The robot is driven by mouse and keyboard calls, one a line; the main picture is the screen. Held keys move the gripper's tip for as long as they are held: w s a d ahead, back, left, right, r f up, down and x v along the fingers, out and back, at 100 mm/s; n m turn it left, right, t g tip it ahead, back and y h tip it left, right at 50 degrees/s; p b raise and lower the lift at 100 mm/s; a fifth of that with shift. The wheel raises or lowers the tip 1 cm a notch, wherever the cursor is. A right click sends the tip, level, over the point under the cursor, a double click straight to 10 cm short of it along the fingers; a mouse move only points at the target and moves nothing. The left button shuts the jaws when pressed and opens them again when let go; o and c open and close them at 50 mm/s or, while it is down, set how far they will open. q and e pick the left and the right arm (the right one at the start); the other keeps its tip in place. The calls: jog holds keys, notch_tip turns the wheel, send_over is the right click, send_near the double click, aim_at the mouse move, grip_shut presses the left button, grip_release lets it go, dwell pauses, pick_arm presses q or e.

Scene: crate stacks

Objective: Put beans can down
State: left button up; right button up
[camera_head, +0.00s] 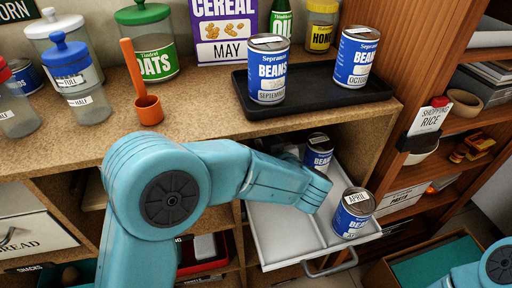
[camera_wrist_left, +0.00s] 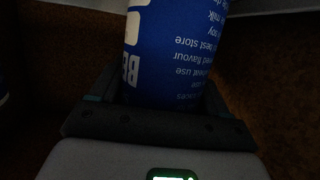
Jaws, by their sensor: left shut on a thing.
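My left gripper (camera_wrist_left: 160,115) is shut on a blue beans can (camera_wrist_left: 178,55), which fills the space between its dark jaws in the left wrist view. In the head view the left arm reaches over the open drawer, and its wrist hides the fingertips. Another beans can (camera_head: 318,153) stands towards the back of the pale drawer (camera_head: 285,238), partly behind my wrist. My right gripper is out of view.
Two beans cans (camera_head: 267,70) (camera_head: 355,58) stand on a black tray (camera_head: 310,95) on the counter. An orange scoop (camera_head: 149,108), jars and a cereal box (camera_head: 222,30) stand to the left. The drawer's left part looks empty. Shelves line the right side.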

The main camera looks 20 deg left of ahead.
pick_arm(q)
jog(key=shift+d+r, duration=0.1)
jog(key=shift+r, duration=0.05)
jog(key=shift+w, duration=0.1)
jog(key=o, duration=1.5)
jog(key=shift+f, duration=0.3)
